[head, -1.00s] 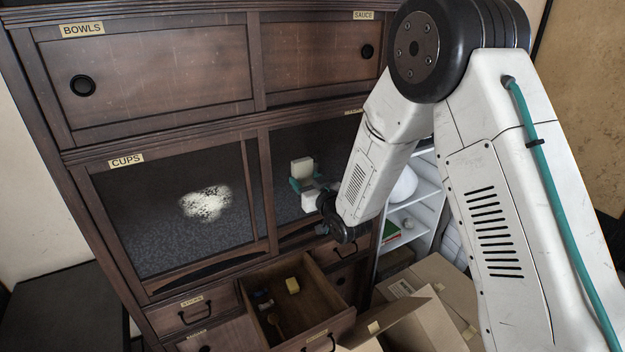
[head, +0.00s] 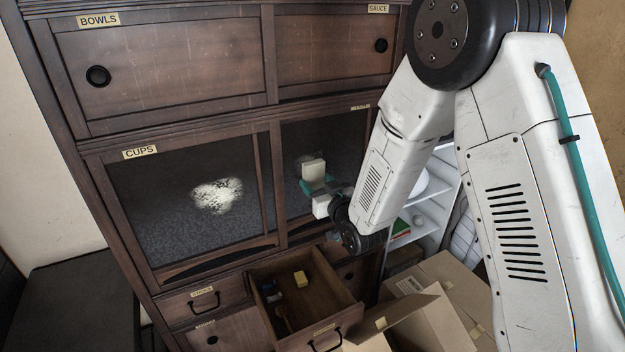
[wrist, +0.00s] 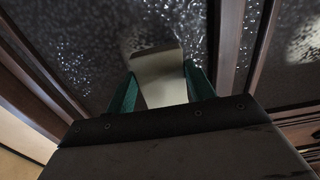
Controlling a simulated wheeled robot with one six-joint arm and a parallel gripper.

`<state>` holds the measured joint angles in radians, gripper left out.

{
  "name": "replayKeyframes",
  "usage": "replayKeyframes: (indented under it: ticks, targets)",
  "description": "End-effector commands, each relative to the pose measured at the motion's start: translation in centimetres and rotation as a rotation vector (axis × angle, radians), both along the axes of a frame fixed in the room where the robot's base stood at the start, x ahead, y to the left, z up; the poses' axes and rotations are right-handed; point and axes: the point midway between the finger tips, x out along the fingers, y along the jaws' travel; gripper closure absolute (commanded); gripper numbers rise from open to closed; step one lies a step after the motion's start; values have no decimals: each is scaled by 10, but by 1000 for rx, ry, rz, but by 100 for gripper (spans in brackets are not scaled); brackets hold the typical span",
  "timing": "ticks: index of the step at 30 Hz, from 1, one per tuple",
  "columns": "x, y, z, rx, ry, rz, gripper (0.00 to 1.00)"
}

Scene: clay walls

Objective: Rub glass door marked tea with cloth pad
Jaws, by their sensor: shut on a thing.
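My gripper (head: 314,187) has teal fingers shut on a cream cloth pad (head: 313,170). The wrist view shows the pad (wrist: 160,78) between the fingers (wrist: 162,92), in front of dark speckled glass. The pad is at the right glass door (head: 343,140) of the cabinet's middle row; I cannot tell whether it touches. A faint pale patch (head: 302,158) shows on this glass beside the pad. This door's label (head: 360,107) is partly hidden by my arm and unreadable. The left glass door (head: 160,215) is marked CUPS and has a large white smudge (head: 217,195).
An open drawer (head: 335,283) holding a yellow block (head: 300,278) and other small items juts out below the glass doors. Open cardboard boxes (head: 440,315) stand at lower right, near a white shelf (head: 432,215). Wooden doors are above.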

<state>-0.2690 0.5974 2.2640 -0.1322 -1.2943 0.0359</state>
Motion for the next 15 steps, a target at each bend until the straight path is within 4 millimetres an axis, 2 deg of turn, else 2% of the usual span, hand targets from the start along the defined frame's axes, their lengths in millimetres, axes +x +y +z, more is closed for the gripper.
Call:
replayKeyframes:
  ticks: [6,15]
  targets:
    - [-15,-6,0,0,0,0,65]
    - [-16,-6,0,0,0,1,65]
